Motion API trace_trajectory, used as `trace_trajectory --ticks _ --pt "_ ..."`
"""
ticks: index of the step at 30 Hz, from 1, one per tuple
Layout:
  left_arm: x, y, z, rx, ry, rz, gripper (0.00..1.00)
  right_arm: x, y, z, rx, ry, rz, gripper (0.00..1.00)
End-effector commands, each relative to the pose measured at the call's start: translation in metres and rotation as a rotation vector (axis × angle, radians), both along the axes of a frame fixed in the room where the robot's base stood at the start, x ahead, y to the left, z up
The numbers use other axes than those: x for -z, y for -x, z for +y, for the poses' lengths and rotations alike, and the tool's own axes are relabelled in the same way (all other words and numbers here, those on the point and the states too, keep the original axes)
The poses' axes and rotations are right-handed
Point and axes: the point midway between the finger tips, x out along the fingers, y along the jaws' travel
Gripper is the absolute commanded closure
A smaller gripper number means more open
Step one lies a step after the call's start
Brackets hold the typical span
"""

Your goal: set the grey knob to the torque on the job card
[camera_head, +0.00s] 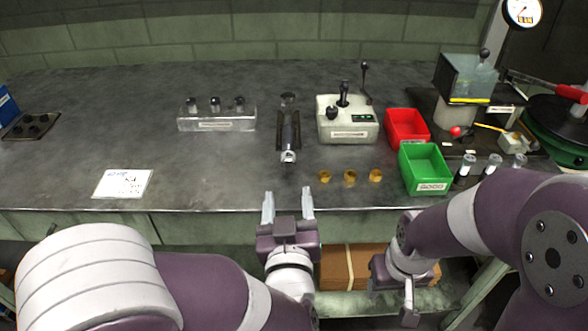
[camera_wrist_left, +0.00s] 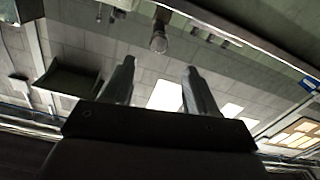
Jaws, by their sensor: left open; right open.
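The job card (camera_head: 122,184) lies flat at the front left of the bench; its print is too small to read. A pale control box (camera_head: 347,134) stands at the back centre, with a dark round knob (camera_head: 331,112), an upright lever (camera_head: 343,92) and a small green display (camera_head: 363,118) on top. I cannot tell which control is the grey knob, nor its setting. My left gripper (camera_head: 288,197) is open and empty at the bench's front edge; its two fingers also show apart in the left wrist view (camera_wrist_left: 158,85). My right gripper (camera_head: 392,288) is open, low in front of the bench.
A metal fixture (camera_head: 289,130) stands left of the control box, beside a clear block (camera_head: 217,124) with dark-topped pieces. Three brass pieces (camera_head: 350,176) lie near the front edge. Red (camera_head: 407,126) and green (camera_head: 425,168) bins stand right. The bench around the card is clear.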

Motion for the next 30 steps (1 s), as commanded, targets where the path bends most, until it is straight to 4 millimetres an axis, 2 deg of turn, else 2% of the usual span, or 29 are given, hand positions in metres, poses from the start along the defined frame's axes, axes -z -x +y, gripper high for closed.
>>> trace_trajectory --ticks 3,6,10,15,23,28,30 --pt "0.003 -0.034 0.001 -0.006 0.000 0.000 0.42 0.006 0.000 0.000 0.000 0.000 0.000 0.49" --pt "0.002 -0.057 0.001 -0.003 -0.001 0.000 0.42 0.009 0.000 0.000 0.000 0.000 0.000 0.49" --pt "0.002 -0.079 0.000 -0.001 0.000 0.001 0.42 0.011 0.000 0.000 0.000 0.000 0.000 0.49" --pt "0.001 -0.091 0.000 0.001 -0.001 0.002 0.42 0.011 0.000 0.000 0.000 0.000 0.000 0.49" --pt "0.001 -0.093 0.000 0.002 -0.001 0.003 0.42 0.011 0.000 0.000 0.000 0.000 0.000 0.49" --pt "0.001 -0.092 0.000 0.002 -0.001 0.003 0.97 0.011 0.000 0.000 0.000 0.000 0.000 0.49" --pt "0.001 -0.092 0.000 0.002 -0.001 0.002 0.98 0.011 0.000 0.000 0.000 0.000 0.000 0.49"
